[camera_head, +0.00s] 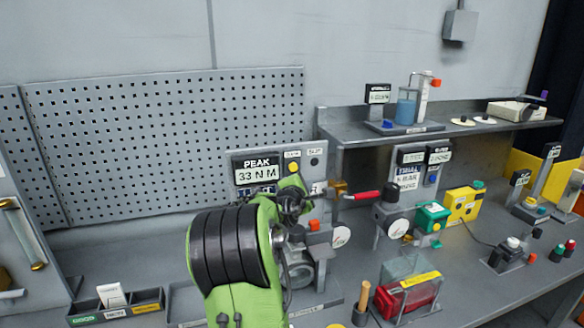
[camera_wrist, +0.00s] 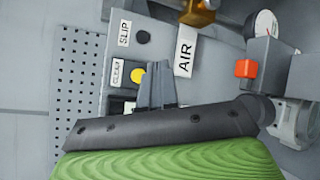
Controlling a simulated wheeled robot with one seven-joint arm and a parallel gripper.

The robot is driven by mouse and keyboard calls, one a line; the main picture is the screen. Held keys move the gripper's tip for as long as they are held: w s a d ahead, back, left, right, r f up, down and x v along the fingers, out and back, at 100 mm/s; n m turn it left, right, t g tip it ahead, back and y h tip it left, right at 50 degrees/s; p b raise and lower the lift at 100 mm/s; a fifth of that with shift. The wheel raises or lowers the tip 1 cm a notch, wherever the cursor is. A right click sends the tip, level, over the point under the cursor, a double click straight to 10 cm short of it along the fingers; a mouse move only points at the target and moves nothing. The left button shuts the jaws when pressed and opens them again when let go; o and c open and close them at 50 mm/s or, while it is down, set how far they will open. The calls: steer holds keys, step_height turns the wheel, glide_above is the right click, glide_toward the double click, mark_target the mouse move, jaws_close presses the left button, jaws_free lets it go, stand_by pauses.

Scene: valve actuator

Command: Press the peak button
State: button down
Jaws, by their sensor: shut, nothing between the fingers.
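The panel (camera_head: 308,180) carries a display (camera_head: 257,171) reading "PEAK 33 N M". A round yellow button (camera_head: 293,168) sits right of the display, under a small white label. In the wrist view the yellow button (camera_wrist: 138,76) lies beside a label reading "CLEAR". I see no button labelled "peak". My gripper (camera_wrist: 157,60) is shut and empty in front of the panel, its fingers just beside the yellow button in the picture. I cannot tell whether they touch anything. In the head view my arm hides the panel's lower part.
A black button (camera_wrist: 143,37) sits by the "SLIP" label, and an "AIR" label (camera_wrist: 185,55) is close to my fingers. A red-handled lever (camera_head: 362,195) and an orange block (camera_wrist: 246,68) are to the right. A pegboard (camera_head: 160,130) stands behind.

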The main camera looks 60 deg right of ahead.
mark_target(293, 167)
steer(key=w+d+p, duration=0.3)
steer(key=w+d, duration=0.2)
steer(key=shift+p, duration=0.4)
steer(key=shift+d, duration=0.1)
steer(key=shift+w, duration=0.1)
stand_by(1.5)
steer(key=shift+w+d, duration=0.25)
steer(key=shift+d, duration=0.05)
steer(key=shift+w+d+r+p, duration=0.1)
steer(key=shift+w+d+p, duration=0.3)
steer(key=shift+p, duration=0.25)
stand_by(0.5)
steer(key=shift+a, duration=0.1)
steer(key=shift+s+a+b, duration=0.65)
steer(key=shift+s+b, duration=0.05)
steer(key=shift+b, duration=0.05)
